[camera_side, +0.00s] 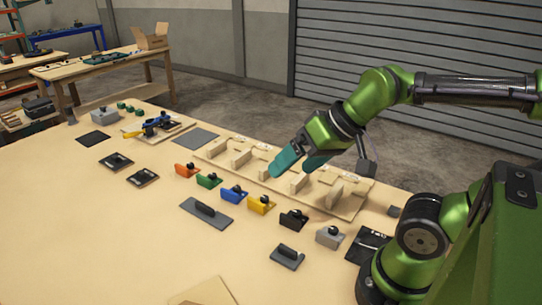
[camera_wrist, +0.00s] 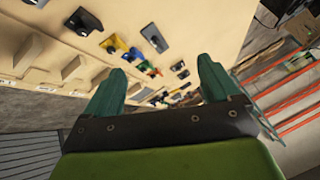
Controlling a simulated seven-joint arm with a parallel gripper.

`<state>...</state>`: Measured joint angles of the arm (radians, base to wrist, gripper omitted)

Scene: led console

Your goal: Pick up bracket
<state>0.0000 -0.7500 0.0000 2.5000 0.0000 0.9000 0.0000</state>
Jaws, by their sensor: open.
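My gripper (camera_side: 293,170) is open and empty above a wooden board (camera_side: 345,211) with upright wooden pieces. Its two teal fingers also show spread apart in the wrist view (camera_wrist: 161,75). A row of small L-shaped pieces with black knobs, which look like brackets, stands in front of the board: orange (camera_side: 186,171), green (camera_side: 207,181), blue (camera_side: 232,195), yellow (camera_side: 260,205), black (camera_side: 292,220) and grey (camera_side: 328,237). The gripper touches none of them. Which one the task means by bracket, I cannot tell.
Flat dark plates with handles (camera_side: 206,212) and (camera_side: 287,257) lie nearer the front. Dark square fixtures (camera_side: 116,161) and a blue-and-yellow tool (camera_side: 152,128) are at the left. The front left of the table is clear.

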